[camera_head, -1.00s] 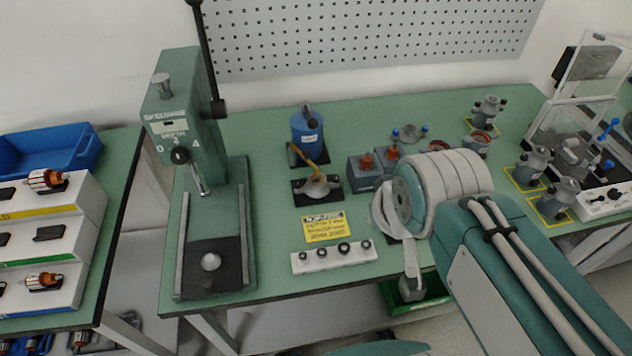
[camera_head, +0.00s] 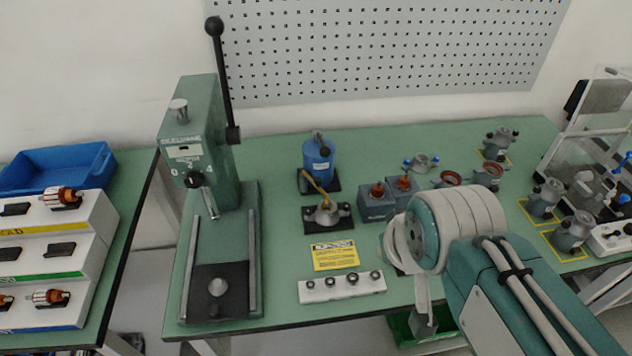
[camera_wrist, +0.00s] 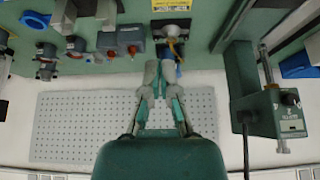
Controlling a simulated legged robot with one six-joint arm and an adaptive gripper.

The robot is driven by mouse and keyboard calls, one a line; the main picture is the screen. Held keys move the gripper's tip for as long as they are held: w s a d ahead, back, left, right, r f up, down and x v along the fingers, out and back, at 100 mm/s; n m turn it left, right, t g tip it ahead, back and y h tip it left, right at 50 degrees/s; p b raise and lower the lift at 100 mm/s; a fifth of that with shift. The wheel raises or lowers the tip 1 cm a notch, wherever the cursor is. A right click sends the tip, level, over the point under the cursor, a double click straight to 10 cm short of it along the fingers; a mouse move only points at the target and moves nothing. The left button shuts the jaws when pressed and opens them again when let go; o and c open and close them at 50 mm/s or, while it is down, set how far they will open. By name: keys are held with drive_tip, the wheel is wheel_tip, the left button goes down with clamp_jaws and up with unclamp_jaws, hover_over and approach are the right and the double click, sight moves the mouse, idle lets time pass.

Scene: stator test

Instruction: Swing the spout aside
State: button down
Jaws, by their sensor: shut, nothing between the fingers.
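The spout looks like the thin yellow-brass bar (camera_head: 318,190) that runs from the foot of the blue pot (camera_head: 318,162) to a grey domed fixture (camera_head: 327,214) on a black base. In the wrist view, which is upside down, the brass piece (camera_wrist: 175,47) and the grey fixture (camera_wrist: 172,29) show beyond the fingers. The blue pot there is partly hidden by a fingertip. My gripper (camera_wrist: 159,72) is shut and empty. Its tips appear close to the blue pot in the picture; I cannot tell whether they touch it. In the head view the fingers are not clearly visible.
A green press (camera_head: 205,150) with a tall black lever stands left of the pot. Grey boxes with copper-coloured tops (camera_head: 377,200) stand to the right. A yellow label (camera_head: 334,256) and a white strip with knobs (camera_head: 342,287) lie in front. A pegboard (camera_head: 390,50) is behind.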

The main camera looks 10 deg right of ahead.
idle(0.3)
drive_tip(key=c, duration=1)
unclamp_jaws()
drive_tip(key=o, duration=0.3)
drive_tip(key=shift+w+r, duration=0.2)
drive_tip(key=shift+w, duration=0.15)
drive_tip(key=m+g, duration=0.3)
hover_over(317, 179)
drive_tip(key=s, duration=0.2)
drive_tip(key=s+x, duration=0.2)
drive_tip(key=x, duration=0.9)
drive_tip(key=shift+a+f+h, duration=0.15)
drive_tip(key=shift+f+h, duration=0.1)
drive_tip(key=shift+h, duration=0.15)
drive_tip(key=shift+f, duration=0.2)
